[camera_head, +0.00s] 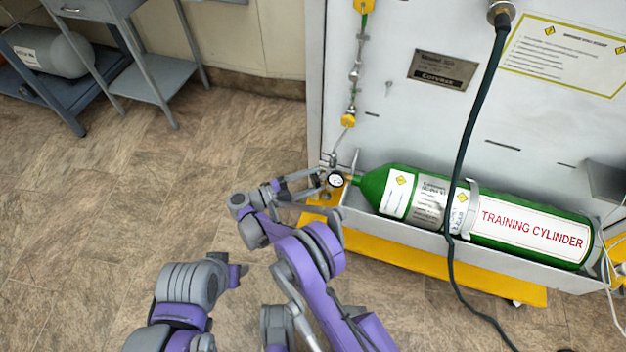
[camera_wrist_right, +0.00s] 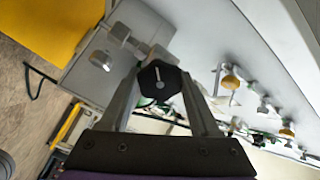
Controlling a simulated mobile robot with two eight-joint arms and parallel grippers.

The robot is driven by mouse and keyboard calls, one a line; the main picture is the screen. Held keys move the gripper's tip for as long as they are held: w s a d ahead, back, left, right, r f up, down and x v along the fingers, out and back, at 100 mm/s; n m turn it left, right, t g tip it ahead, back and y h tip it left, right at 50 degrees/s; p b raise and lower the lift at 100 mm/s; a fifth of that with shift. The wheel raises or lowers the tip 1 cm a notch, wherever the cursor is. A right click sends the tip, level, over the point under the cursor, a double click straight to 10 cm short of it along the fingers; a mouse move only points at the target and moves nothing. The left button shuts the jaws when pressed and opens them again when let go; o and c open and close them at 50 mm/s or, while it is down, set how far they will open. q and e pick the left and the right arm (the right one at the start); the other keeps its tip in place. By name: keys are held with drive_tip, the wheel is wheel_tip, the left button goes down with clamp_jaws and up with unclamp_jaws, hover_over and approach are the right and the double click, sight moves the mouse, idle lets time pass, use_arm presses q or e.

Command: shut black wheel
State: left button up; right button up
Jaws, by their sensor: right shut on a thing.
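The black wheel (camera_wrist_right: 158,80) is a dark, many-sided knob with a pale mark in its middle, seen in the right wrist view. My right gripper (camera_wrist_right: 160,88) is shut on it, with one finger along each side. In the head view my right gripper (camera_head: 321,190) reaches to the valve end of the green training cylinder (camera_head: 375,186), beside a small round gauge (camera_head: 335,180). The wheel cannot be made out clearly there. My left gripper does not show.
The green cylinder lies strapped in a grey trough with a yellow base (camera_head: 440,267). A dark hose (camera_head: 463,150) hangs across it. A grey shelf stand (camera_head: 153,80) stands at the upper left. The floor on the left is clear.

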drive_tip(key=m, duration=0.3)
drive_tip(key=shift+m, duration=0.4)
drive_tip(key=m, duration=0.3)
drive_tip(key=shift+m, duration=0.3)
drive_tip(key=m, duration=1.3)
drive_tip(key=shift+m, duration=0.3)
drive_tip(key=m, duration=0.5)
drive_tip(key=shift+w+m, duration=0.1)
drive_tip(key=shift+m, duration=0.6)
drive_tip(key=o, duration=1.4)
drive_tip(key=shift+c, duration=0.2)
drive_tip(key=shift+f, duration=0.1)
